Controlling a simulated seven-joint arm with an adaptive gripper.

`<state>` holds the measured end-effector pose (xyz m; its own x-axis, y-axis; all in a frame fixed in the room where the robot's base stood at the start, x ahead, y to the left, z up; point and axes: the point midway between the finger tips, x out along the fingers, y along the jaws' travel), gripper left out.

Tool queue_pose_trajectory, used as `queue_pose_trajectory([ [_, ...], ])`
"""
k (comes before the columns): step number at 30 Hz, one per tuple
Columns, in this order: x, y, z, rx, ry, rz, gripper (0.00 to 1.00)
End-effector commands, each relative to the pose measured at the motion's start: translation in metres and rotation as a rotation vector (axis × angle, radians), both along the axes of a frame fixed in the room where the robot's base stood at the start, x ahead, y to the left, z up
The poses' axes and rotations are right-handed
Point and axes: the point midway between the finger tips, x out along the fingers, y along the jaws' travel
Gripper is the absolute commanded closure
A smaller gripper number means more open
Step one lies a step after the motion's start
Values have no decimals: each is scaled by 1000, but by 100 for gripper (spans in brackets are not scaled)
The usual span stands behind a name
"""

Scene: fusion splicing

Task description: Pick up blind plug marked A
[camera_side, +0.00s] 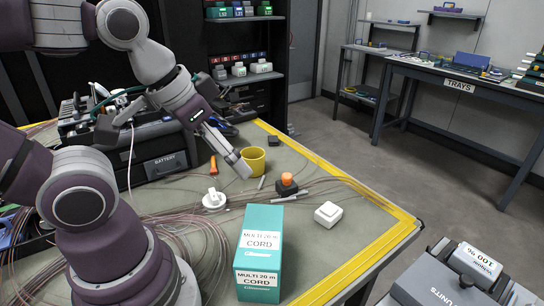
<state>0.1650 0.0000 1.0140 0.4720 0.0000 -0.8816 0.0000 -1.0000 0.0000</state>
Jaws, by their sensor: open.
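I cannot make out a plug marked A on the table; marks on the small parts are too small to read. A small white part on a round base (214,199) stands near the table's middle. A black block with an orange top (287,184) stands to its right, and a white square box (328,214) lies further right. My gripper (241,168) points down and to the right, just left of the yellow cup (253,160) in the picture. It is open, with nothing visible between its fingers. I cannot tell whether it touches the cup.
A teal cord box (259,252) stands at the table's front. Loose fibres (180,222) run across the table. A toolbox labelled BATTERY (165,166) stands at the back left. A shelf behind holds boxes with small letter labels (232,58). The table's yellow-edged right side (372,247) is mostly clear.

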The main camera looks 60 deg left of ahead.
Motion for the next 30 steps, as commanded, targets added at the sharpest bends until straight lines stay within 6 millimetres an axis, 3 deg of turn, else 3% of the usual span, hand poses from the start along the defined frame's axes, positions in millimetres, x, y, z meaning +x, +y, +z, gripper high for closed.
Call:
queue_pose_trajectory([
  [10,5,2,2,-11,10,37,20],
  [13,26,11,7,-62,49,199,20],
  [16,62,27,5,-150,99,461,20],
  [20,108,54,-15,-281,157,815,20],
  [24,144,86,-52,-415,205,1161,20],
  [30,162,110,-89,-519,235,1428,20],
])
